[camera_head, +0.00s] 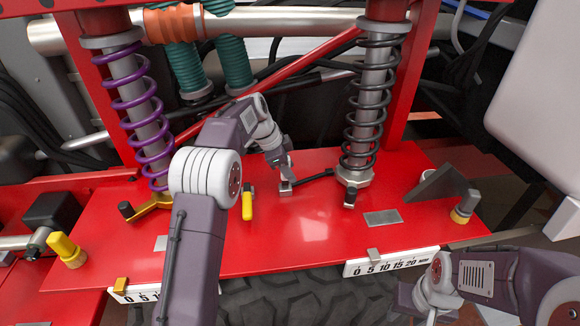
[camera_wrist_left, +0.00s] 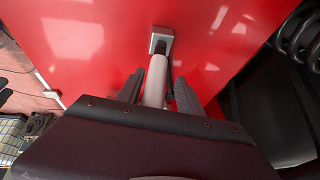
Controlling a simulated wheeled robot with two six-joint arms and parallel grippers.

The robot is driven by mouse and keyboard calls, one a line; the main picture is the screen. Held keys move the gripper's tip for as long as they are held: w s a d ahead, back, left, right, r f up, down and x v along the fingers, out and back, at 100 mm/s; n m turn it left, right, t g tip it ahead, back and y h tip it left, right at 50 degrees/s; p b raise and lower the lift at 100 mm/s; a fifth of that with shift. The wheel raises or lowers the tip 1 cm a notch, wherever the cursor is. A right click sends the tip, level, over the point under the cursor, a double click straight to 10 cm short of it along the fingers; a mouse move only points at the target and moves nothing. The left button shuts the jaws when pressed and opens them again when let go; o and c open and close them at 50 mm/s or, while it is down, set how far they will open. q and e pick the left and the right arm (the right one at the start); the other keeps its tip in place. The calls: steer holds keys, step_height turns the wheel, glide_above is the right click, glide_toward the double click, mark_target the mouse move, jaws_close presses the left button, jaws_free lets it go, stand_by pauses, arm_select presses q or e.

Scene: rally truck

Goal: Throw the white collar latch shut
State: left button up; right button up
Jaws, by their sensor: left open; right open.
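The white collar latch has a pale lever (camera_wrist_left: 155,80) rising from a small grey block (camera_head: 286,190) on the red deck. In the left wrist view the block (camera_wrist_left: 161,40) sits ahead of the fingertips. My left gripper (camera_head: 284,165) is over the latch, fingers open; it also shows in the left wrist view (camera_wrist_left: 158,90), with the lever between its two fingers. Whether either finger touches the lever cannot be told. The white collar (camera_head: 353,177) is at the foot of the black spring. My right gripper (camera_head: 408,304) is low at the right, away from the latch.
A yellow lever (camera_head: 248,203) stands left of the latch. A yellow collar (camera_head: 150,206) is under the purple spring (camera_head: 137,90). The black spring (camera_head: 372,90) rises right of the latch.

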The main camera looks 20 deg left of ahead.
arm_select(q)
steer(key=shift+w+d+f, duration=0.1)
steer(key=shift+w+f, duration=0.15)
steer(key=shift+f, duration=0.05)
steer(key=shift+s+r, duration=0.25)
steer(key=shift+s, duration=0.75)
steer(key=c, duration=0.5)
jaws_close()
steer(key=shift+w+f, duration=0.15)
steer(key=shift+w, duration=0.15)
steer(key=shift+s, duration=0.15)
arm_select(e)
steer(key=shift+s+a+r, duration=0.2)
steer(key=shift+s+r, duration=0.1)
steer(key=shift+s, duration=0.3)
